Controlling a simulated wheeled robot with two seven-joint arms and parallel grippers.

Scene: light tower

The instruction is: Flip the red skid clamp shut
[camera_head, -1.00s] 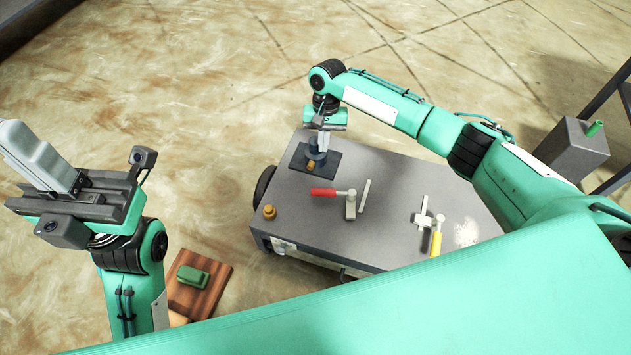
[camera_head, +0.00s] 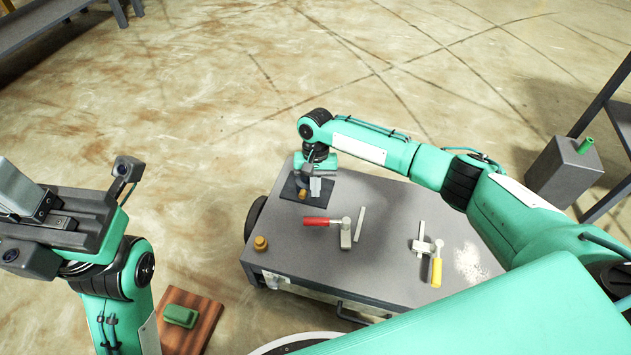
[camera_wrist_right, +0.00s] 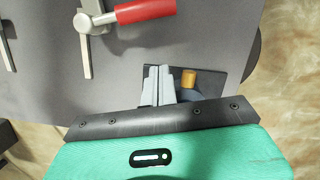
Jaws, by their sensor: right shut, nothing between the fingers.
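The red skid clamp (camera_head: 345,232) stands on the grey cart top. Its red handle (camera_head: 317,221) points left and lies low, and a pale bar (camera_head: 359,223) stretches out on its right side. In the right wrist view the red handle (camera_wrist_right: 145,10) is at the top, apart from the fingers. My right gripper (camera_head: 316,187) is above the dark plate behind the handle, shut and empty; its fingers also show in the right wrist view (camera_wrist_right: 167,75). My left gripper (camera_head: 15,190) is at the left edge, away from the cart; its fingertips are cut off.
A yellow-handled clamp (camera_head: 436,271) stands on the right of the cart top (camera_head: 385,200). A brass knob (camera_head: 260,243) is at the left corner, another (camera_wrist_right: 188,79) beside my right fingers. A green block (camera_head: 181,315) lies on a wooden board at lower left. A grey box (camera_head: 563,172) stands right.

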